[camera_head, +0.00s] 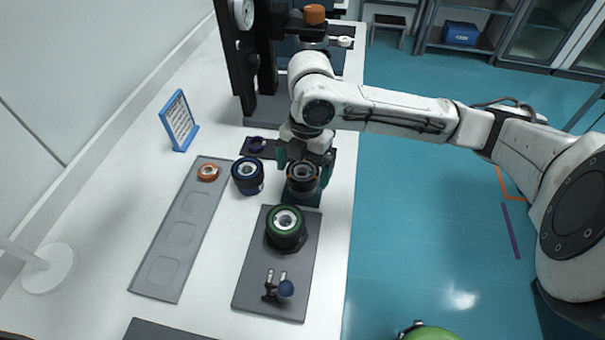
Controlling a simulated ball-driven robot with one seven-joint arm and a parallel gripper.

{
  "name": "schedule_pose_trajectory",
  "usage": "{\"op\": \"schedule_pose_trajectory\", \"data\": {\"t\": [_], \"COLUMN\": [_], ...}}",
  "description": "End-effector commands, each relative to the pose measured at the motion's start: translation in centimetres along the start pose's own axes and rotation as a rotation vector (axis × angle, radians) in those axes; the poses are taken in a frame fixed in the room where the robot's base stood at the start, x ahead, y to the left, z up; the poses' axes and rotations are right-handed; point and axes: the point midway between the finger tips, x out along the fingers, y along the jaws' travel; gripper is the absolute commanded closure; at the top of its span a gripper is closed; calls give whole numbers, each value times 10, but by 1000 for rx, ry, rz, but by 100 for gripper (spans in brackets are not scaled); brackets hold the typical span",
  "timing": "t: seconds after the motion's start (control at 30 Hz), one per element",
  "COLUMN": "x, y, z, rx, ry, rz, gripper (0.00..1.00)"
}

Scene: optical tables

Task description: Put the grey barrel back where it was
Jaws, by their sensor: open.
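My gripper (304,174) points down with its teal fingers open on either side of a dark barrel (302,184) with an orange-brown ring. I cannot tell whether the fingers touch it. A dark barrel with a green ring (286,236) stands on a grey plate (248,288) nearer the camera. All three bodies look dark, so I cannot be sure which is the grey barrel.
A grey tray (150,288) with shallow recesses lies left, an orange ring (208,172) at its far end. A small clamp with a blue knob (286,288) is on the grey plate. A blue-framed card (179,120) and a tall black instrument (246,70) stand farther back.

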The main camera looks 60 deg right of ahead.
Motion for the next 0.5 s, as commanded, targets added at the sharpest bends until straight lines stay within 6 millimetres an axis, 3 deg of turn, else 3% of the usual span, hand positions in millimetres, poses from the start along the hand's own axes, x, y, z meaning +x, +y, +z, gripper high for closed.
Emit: {"op": "schedule_pose_trajectory", "data": {"t": [0.3, 0.5], "x": [-66, -89], "y": [1, 0], "z": [0, 0], "rx": [0, -1], "ry": [-2, 0], "rz": [2, 0], "gripper": [0, 0]}}
